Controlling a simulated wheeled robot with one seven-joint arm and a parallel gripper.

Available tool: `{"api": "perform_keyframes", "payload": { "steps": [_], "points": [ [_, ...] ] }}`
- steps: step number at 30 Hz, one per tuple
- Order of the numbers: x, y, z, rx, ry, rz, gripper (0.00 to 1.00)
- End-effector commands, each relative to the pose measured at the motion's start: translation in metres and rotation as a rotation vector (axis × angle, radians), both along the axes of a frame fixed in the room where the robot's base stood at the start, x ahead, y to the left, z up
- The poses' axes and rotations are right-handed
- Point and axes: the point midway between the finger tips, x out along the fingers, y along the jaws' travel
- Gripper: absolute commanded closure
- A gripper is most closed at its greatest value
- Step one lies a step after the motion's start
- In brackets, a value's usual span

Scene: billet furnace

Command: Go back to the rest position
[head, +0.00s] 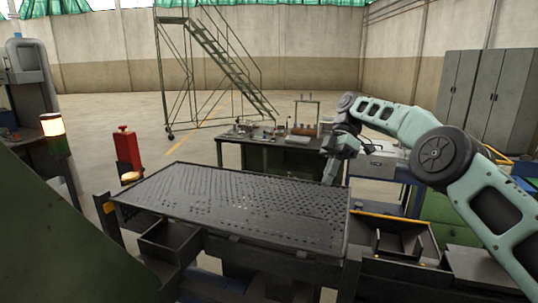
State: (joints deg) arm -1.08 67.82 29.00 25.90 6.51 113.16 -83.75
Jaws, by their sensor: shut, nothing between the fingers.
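My arm reaches in from the right in the head view. My gripper (331,171) points down over the far right part of the dark perforated table (230,215). It looks shut and empty, and its fingertips are small and dark at this distance. I cannot tell how far above the table top they are.
A dark open box (168,243) hangs at the table's front left, and a divided tray (400,243) stands at its right. A workbench (265,155) with small items is behind. A red post (127,150) and a lit lamp (52,126) stand left. Open floor lies beyond.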

Motion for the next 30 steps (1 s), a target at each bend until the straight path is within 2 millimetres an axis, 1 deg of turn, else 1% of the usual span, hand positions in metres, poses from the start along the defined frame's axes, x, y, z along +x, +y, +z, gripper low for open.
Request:
{"api": "perform_keyframes", "payload": {
  "steps": [5, 11, 14, 17, 20, 23, 24, 26, 27, 29, 30],
  "points": [
    [-0.008, 0.017, 0.001, -0.036, 0.001, -0.018, 1.0],
    [-0.024, 0.043, 0.002, -0.096, 0.0, -0.053, 1.0],
    [-0.037, 0.06, 0.003, -0.138, -0.003, -0.081, 1.0],
    [-0.055, 0.078, 0.001, -0.189, -0.008, -0.118, 1.0],
    [-0.083, 0.1, -0.002, -0.256, -0.02, -0.173, 1.0],
    [-0.12, 0.118, -0.01, -0.331, -0.038, -0.249, 1.0],
    [-0.135, 0.122, -0.014, -0.361, -0.046, -0.283, 1.0],
    [-0.159, 0.127, -0.021, -0.403, -0.06, -0.335, 1.0],
    [-0.176, 0.129, -0.027, -0.429, -0.068, -0.372, 1.0],
    [-0.201, 0.13, -0.036, -0.466, -0.083, -0.427, 1.0],
    [-0.217, 0.129, -0.043, -0.489, -0.093, -0.467, 1.0]
  ]
}}
